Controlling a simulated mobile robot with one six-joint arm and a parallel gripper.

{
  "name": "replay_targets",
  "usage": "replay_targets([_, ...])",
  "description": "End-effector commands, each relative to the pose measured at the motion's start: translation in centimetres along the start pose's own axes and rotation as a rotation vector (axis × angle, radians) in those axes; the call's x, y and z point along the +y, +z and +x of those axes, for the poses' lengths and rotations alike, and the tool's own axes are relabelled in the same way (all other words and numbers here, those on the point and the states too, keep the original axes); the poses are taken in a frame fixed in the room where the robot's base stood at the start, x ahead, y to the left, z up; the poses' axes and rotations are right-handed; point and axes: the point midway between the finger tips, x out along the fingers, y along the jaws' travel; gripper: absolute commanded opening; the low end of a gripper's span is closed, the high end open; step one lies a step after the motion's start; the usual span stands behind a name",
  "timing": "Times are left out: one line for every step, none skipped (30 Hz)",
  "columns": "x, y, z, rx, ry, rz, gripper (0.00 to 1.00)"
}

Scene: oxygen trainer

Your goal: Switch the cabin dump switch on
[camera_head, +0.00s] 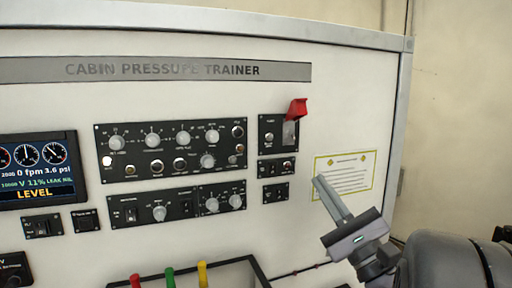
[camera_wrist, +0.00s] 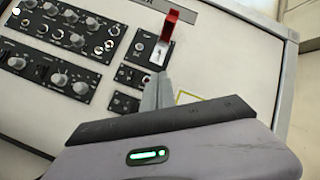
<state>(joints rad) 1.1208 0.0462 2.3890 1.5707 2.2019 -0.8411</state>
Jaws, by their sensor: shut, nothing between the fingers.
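A small black panel (camera_head: 279,133) at the upper right of the trainer carries a red guard (camera_head: 297,108), which stands raised. Below the guard is a pale plate (camera_head: 290,134), where the cabin dump switch appears to sit; its lever position is too small to tell. The wrist view shows the red guard (camera_wrist: 171,24) and the pale plate (camera_wrist: 160,53) just beyond my fingertips. My gripper (camera_head: 319,181) is shut and empty, below and right of the panel in the head view. In the wrist view its fingers (camera_wrist: 164,80) point up toward the plate and overlap the panel's lower edge.
Two small switch panels (camera_head: 276,167) lie just below the guarded panel. A large knob panel (camera_head: 172,150) is to the left. A yellow-bordered placard (camera_head: 345,172) is right of the panels, partly behind my gripper. Red, green and yellow levers (camera_head: 170,277) stand at the bottom.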

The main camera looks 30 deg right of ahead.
Motion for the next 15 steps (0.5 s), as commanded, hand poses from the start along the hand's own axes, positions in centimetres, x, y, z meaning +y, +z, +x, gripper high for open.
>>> replay_targets([0.0,0.0,0.0,0.0,0.0,0.0,0.0])
replay_targets([0.0,0.0,0.0,0.0,0.0,0.0,0.0])
replay_targets([0.0,0.0,0.0,0.0,0.0,0.0,0.0])
replay_targets([0.0,0.0,0.0,0.0,0.0,0.0,0.0])
replay_targets([0.0,0.0,0.0,0.0,0.0,0.0,0.0])
replay_targets([0.0,0.0,0.0,0.0,0.0,0.0,0.0])
replay_targets([0.0,0.0,0.0,0.0,0.001,0.0,0.0])
replay_targets([0.0,0.0,0.1,0.0,0.001,0.0,0.0])
replay_targets([0.0,0.1,0.2,0.0,0.001,0.0,0.0])
replay_targets([0.0,0.1,0.5,0.0,0.001,0.0,0.0])
replay_targets([-0.1,0.1,0.8,-0.001,0.001,0.0,0.0])
replay_targets([-0.1,0.2,1.4,-0.001,0.002,0.001,0.0])
replay_targets([-0.1,0.2,2.0,-0.001,0.003,0.0,0.0])
replay_targets([-0.1,0.3,2.6,-0.002,0.003,0.001,0.0])
replay_targets([-0.1,0.3,3.5,-0.002,0.004,0.002,0.0])
